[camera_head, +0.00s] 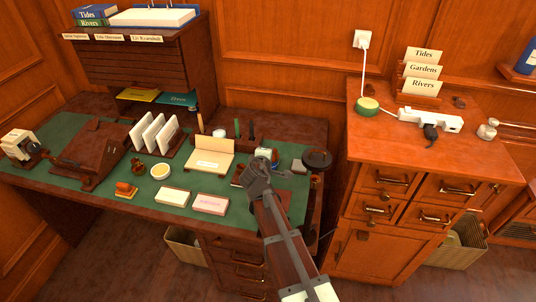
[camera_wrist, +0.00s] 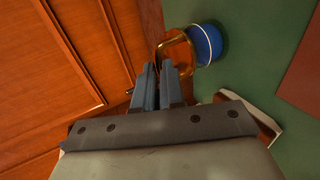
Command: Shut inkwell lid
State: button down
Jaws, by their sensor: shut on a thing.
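The inkwell (camera_wrist: 207,44) shows in the wrist view as a round blue body with a pale ring, on the green desk top. Its brass-edged lid (camera_wrist: 178,42) stands out to the left of the blue body, open. My gripper (camera_wrist: 160,70) has its fingers close together at the lid's lower left edge, shut on the lid. In the head view my gripper (camera_head: 262,166) is over the right part of the desk and hides much of the inkwell (camera_head: 265,152).
On the desk (camera_head: 85,134) stand a card holder (camera_head: 209,160), a brown case (camera_head: 90,152) and a dark round-topped thing (camera_head: 318,158) right of my gripper. A drawer cabinet (camera_head: 395,170) stands to the right.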

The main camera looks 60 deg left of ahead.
jog(key=shift+f, duration=0.5)
jog(key=c, duration=1.5)
grip_release()
jog(key=shift+w+f, duration=0.1)
jog(key=shift+c, duration=0.2)
jog(key=o, duration=0.3)
jog(key=shift+o, duration=0.2)
jog(key=v, duration=1.4)
jog(key=shift+r, duration=0.25)
jog(key=shift+a, duration=0.15)
